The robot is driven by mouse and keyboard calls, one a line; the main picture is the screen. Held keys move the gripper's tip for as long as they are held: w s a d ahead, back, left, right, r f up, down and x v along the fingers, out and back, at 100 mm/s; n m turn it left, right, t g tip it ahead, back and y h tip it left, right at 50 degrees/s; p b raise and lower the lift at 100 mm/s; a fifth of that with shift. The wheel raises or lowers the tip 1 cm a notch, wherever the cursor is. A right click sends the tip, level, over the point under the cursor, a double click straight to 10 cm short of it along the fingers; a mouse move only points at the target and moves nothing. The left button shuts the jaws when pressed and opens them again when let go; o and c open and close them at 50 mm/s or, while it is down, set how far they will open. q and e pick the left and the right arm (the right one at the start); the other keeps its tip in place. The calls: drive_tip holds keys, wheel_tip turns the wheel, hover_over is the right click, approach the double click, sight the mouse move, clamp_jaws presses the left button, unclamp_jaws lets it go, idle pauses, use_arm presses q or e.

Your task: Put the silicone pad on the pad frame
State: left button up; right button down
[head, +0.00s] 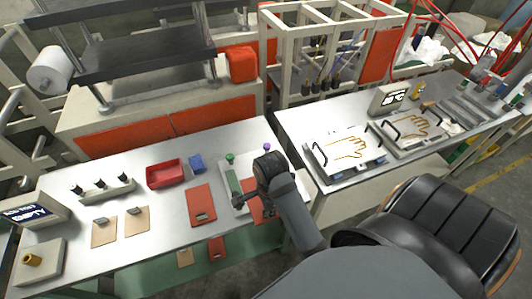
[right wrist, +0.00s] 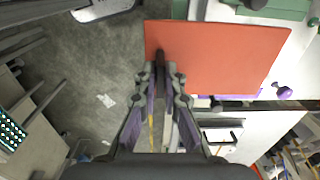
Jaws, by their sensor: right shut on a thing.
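My right gripper (head: 240,202) is shut on an orange-red silicone pad (right wrist: 222,55); its fingertips (right wrist: 161,62) pinch the pad near one edge in the right wrist view. In the head view a part of the held pad (head: 258,214) shows beside my right arm, which hides the rest. The pad frame (head: 234,184), with a green strip, a green knob (head: 230,157) and a purple knob (head: 267,147), is partly hidden by my arm and the pad. In the right wrist view the purple knob (right wrist: 284,92) shows just past the pad's edge. I cannot tell whether pad and frame touch. My left gripper is not in view.
A red bin (head: 165,174), a blue block (head: 196,162), brown pieces (head: 104,232) and a small screen (head: 32,213) stand farther left. A second table (head: 305,128) with glove plates is at the right.

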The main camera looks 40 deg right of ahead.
drive_tip(key=shift+w+d+f+b, duration=0.45)
drive_tip(key=shift+w+d+f, duration=0.05)
drive_tip(key=shift+w, duration=0.25)
drive_tip(key=w+d+f+b, duration=0.1)
drive_tip(key=w, duration=0.1)
drive_tip(key=w+d+f+b, duration=0.3)
drive_tip(key=w, duration=0.2)
drive_tip(key=shift+d+f+b, duration=0.15)
drive_tip(key=shift+b, duration=0.25)
drive_tip(key=w+f, duration=0.1)
drive_tip(key=w+d+f+p, duration=0.1)
drive_tip(key=w+f, duration=0.1)
drive_tip(key=shift+d+f, duration=0.2)
drive_tip(key=shift+f, duration=0.25)
drive_tip(key=shift+d, duration=0.1)
drive_tip(key=shift+w+d+f, duration=0.1)
drive_tip(key=shift+w+f, duration=0.05)
drive_tip(key=shift+f, duration=0.1)
wheel_tip(320, 180, down, 3)
drive_tip(key=shift+w+r, duration=0.1)
drive_tip(key=shift+w, duration=0.05)
drive_tip(key=shift+f, duration=0.3)
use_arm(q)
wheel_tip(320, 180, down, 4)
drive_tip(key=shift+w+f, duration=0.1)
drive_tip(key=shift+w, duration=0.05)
